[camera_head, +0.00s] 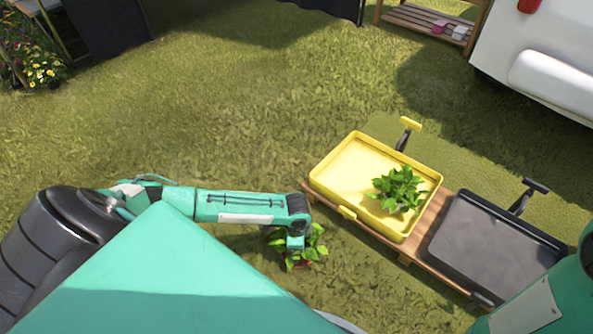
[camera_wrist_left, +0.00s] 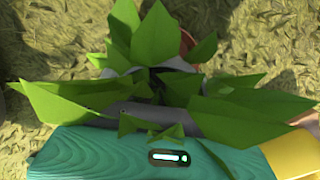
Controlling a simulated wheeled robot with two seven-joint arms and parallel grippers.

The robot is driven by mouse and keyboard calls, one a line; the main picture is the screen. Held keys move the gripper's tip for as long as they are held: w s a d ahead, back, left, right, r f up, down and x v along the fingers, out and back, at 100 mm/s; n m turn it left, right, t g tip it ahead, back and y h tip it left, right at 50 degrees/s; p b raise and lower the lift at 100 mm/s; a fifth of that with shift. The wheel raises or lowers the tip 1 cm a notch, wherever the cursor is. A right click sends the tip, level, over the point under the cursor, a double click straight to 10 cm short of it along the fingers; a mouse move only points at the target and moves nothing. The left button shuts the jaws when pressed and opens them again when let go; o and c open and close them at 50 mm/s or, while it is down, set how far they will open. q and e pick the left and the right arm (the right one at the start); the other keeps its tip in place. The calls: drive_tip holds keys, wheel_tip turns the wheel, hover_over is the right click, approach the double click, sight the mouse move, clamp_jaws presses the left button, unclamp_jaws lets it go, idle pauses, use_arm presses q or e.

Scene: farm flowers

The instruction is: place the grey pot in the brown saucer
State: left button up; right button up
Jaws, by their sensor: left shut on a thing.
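My left gripper (camera_head: 296,244) points down at the end of its arm, left of the yellow tray, over the grass. It is shut on the grey pot, whose leafy green plant (camera_head: 315,246) shows around it. In the left wrist view the pot's grey rim (camera_wrist_left: 215,124) shows between broad leaves, close against the gripper. A reddish-brown edge (camera_wrist_left: 188,42), likely the brown saucer, shows behind the leaves there. Leaves hide most of it, and I cannot tell whether the pot touches it. My right gripper is out of view.
A yellow tray (camera_head: 345,175) with another potted plant (camera_head: 398,188) stands on a low wooden stand (camera_head: 437,215). A dark grey tray (camera_head: 490,245) is beside it. A white vehicle (camera_head: 545,60) is at the upper right. Open grass lies to the upper left.

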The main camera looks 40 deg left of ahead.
use_arm(q)
wheel_tip(320, 180, down, 2)
drive_tip(key=shift+b, duration=0.35)
drive_tip(key=shift+r, duration=0.1)
drive_tip(key=o, duration=1.2)
